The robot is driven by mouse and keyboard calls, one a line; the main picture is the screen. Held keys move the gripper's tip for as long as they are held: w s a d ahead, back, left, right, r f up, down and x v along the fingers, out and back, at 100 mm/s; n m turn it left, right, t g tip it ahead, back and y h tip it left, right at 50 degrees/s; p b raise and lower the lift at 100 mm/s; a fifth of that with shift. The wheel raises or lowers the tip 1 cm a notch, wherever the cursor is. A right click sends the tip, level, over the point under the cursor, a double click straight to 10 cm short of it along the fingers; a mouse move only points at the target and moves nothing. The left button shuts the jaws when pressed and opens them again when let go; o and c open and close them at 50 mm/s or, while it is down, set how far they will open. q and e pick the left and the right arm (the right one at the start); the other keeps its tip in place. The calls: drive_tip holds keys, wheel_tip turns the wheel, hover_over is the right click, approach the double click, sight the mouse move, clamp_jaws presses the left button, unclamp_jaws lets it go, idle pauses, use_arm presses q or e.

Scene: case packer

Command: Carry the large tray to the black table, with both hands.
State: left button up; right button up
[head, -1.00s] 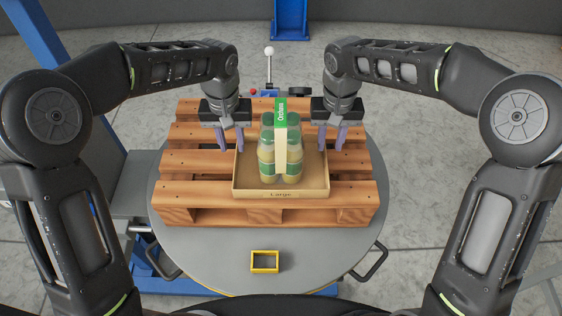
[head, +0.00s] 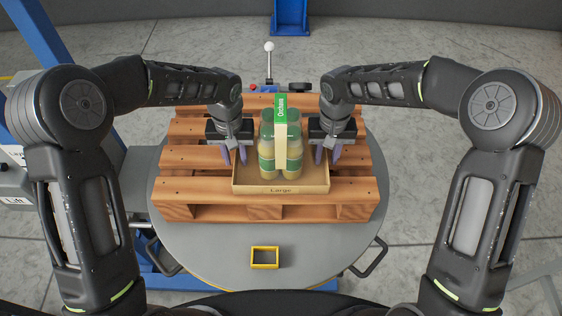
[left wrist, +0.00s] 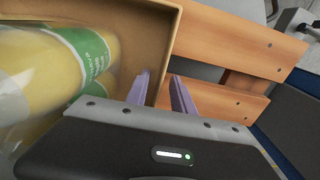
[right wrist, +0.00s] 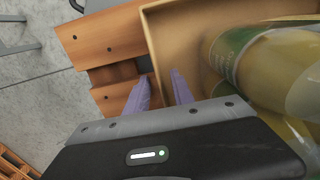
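The large tray (head: 281,189) is a shallow brown cardboard box marked "Large", lying on a wooden pallet. A pack of several yellow-green bottles (head: 281,150) with a green-topped carrier strip stands in it. My left gripper (head: 235,157) is open at the tray's left wall; in the left wrist view its fingers (left wrist: 161,85) stand on either side of that wall. My right gripper (head: 327,156) is open at the right wall; in the right wrist view its fingers (right wrist: 160,85) likewise straddle the wall. Gaps show between fingers and cardboard. No black table is in view.
The wooden pallet (head: 350,194) rests on a round grey turntable (head: 210,245) with side handles. A yellow square frame (head: 265,258) lies at its front. A white-knobbed lever (head: 269,62) stands behind the pallet. A blue post (head: 290,15) is farther back, with open floor around it.

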use_arm(q)
drive_tip(key=shift+c, duration=0.2)
use_arm(e)
drive_tip(key=shift+c, duration=0.2)
use_arm(q)
clamp_jaws()
use_arm(e)
clamp_jaws()
use_arm(q)
drive_tip(key=shift+r, duration=0.1)
use_arm(e)
drive_tip(key=shift+w+r, duration=0.1)
idle(0.5)
